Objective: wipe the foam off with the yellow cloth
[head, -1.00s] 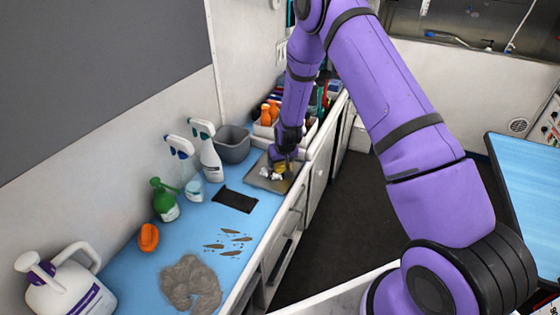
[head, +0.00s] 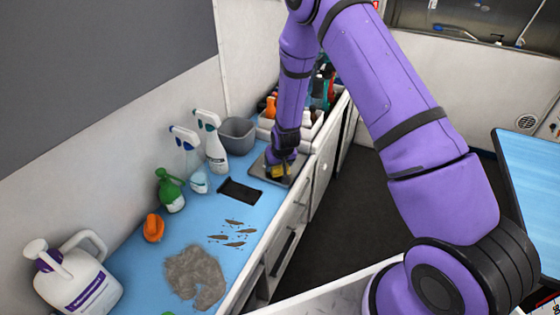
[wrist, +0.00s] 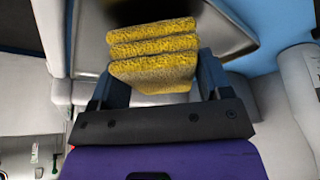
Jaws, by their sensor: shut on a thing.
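My gripper (head: 277,172) is at the far end of the blue counter, low over a grey metal tray (head: 291,179). It is shut on the yellow cloth (wrist: 152,52), which looks folded in layers between the fingers in the wrist view. In the head view the yellow cloth (head: 276,171) shows as a small patch at the tray, partly hidden by my gripper. I cannot tell whether it touches the tray. No white foam is clearly visible now; my gripper and the cloth cover part of the tray.
On the counter (head: 140,265) are a grey fur clump (head: 196,277), brown smears (head: 234,236), a black mat (head: 240,190), an orange brush (head: 153,228), a green bottle (head: 171,190), spray bottles (head: 213,145), a grey bin (head: 238,137) and a white jug (head: 80,283). Floor space is open at right.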

